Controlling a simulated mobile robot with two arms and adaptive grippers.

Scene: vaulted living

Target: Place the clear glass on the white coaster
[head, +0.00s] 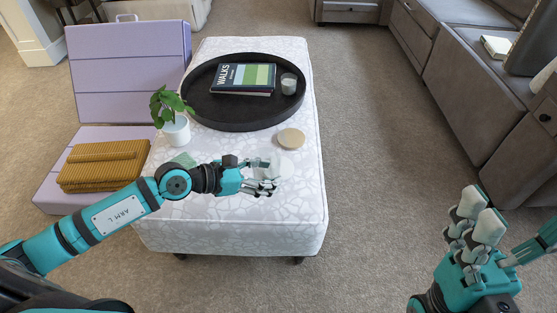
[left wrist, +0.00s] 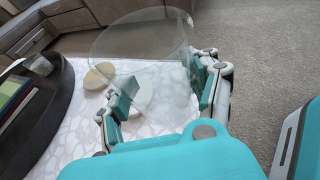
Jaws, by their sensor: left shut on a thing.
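My left gripper (head: 262,180) is above the near part of the white patterned ottoman. It is shut on the clear glass (left wrist: 145,50), whose wide see-through rim stands up between the two fingers (left wrist: 160,98) in the left wrist view. In the head view the glass is very faint against the pale cloth. A pale white patch (head: 286,165) beside the fingers may be the white coaster; a white shape (left wrist: 143,92) also shows through the glass in the wrist view. My right gripper (head: 478,212) is empty, off to the right over the carpet; its finger gap is unclear.
A round beige disc (head: 291,138) lies on the ottoman (head: 225,220) just beyond the gripper. Behind it a black round tray (head: 235,118) holds a book (head: 243,79) and a candle glass (head: 289,84). A potted plant (head: 175,130) and a green piece (head: 184,160) are at left.

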